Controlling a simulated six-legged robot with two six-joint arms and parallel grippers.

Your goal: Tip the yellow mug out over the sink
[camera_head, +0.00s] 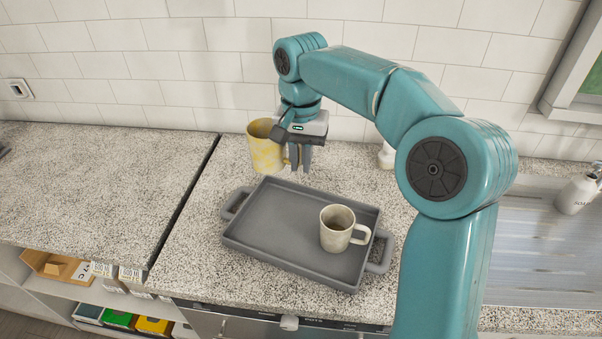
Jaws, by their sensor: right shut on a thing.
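The yellow mug (264,152) is in the head view, above the far left corner of a grey tray, with its open top upward and tilted little if at all. My right gripper (300,164) points down at the mug's right side and is shut on it, around where its handle is. The gripper hides part of the mug's right side. The sink (540,262) is a metal surface at the right, partly hidden behind my right arm. My left gripper is not in view.
The grey tray (265,249) lies on the speckled counter (190,262) with a cream mug (337,228) standing on it. A soap bottle (577,193) stands by the sink. A white object (387,157) stands behind my arm. The left counter is mostly clear.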

